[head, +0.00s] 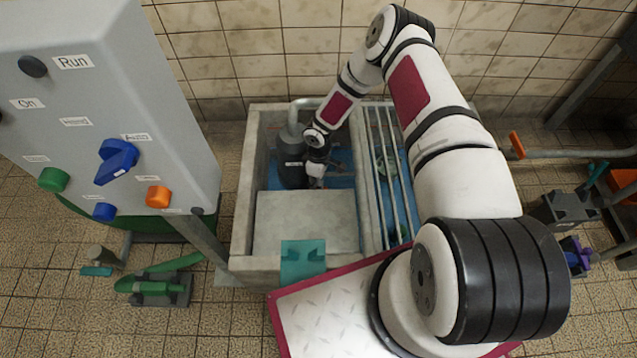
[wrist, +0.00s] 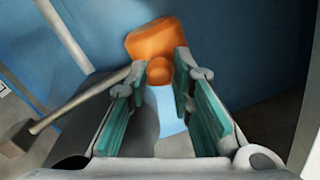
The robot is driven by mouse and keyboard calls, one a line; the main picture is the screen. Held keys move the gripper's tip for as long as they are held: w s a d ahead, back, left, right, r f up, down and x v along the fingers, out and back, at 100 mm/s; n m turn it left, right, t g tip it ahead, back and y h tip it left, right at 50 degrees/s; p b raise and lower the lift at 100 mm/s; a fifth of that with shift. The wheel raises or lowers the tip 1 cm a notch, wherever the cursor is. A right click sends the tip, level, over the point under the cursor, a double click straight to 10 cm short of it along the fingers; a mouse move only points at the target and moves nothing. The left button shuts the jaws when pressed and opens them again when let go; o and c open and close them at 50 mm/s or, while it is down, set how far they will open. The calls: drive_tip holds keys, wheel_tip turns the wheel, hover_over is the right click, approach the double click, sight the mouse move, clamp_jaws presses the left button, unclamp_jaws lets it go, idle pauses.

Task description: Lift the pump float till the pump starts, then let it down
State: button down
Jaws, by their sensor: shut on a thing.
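The pump float is an orange block (wrist: 153,41) with a small round knob in the wrist view. My gripper (wrist: 161,72) has its teal-padded fingers on both sides of that knob, shut on it. In the head view my gripper (head: 317,176) reaches down into the concrete sump (head: 242,205), just right of the dark grey pump (head: 291,165). The float is hidden there behind my gripper and arm. The round lamp (head: 33,66) beside the "Run" label looks dark.
A grey control box (head: 170,95) with a blue selector knob (head: 118,161) stands left of the sump. A concrete slab (head: 305,222) covers the sump's front, and metal bars (head: 381,165) cross its right side. A grey rod (wrist: 75,105) lies left of my fingers.

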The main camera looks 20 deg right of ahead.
drive_tip(key=shift+w+r, duration=0.1)
drive_tip(key=shift+r, duration=0.4)
drive_tip(key=shift+w+r+p, duration=0.1)
drive_tip(key=shift+r+p, duration=0.6)
drive_tip(key=w+d+r+p, duration=0.1)
drive_tip(key=w+r, duration=0.3)
drive_tip(key=r, duration=0.4)
drive_tip(key=shift+w+d+r, duration=0.2)
drive_tip(key=shift+w+d, duration=0.05)
drive_tip(key=shift+d, duration=0.25)
drive_tip(key=shift+r, duration=0.1)
drive_tip(key=shift+d, duration=0.1)
drive_tip(key=c, duration=1.4)
unclamp_jaws()
drive_tip(key=shift+w, duration=0.1)
drive_tip(key=shift+a, duration=0.25)
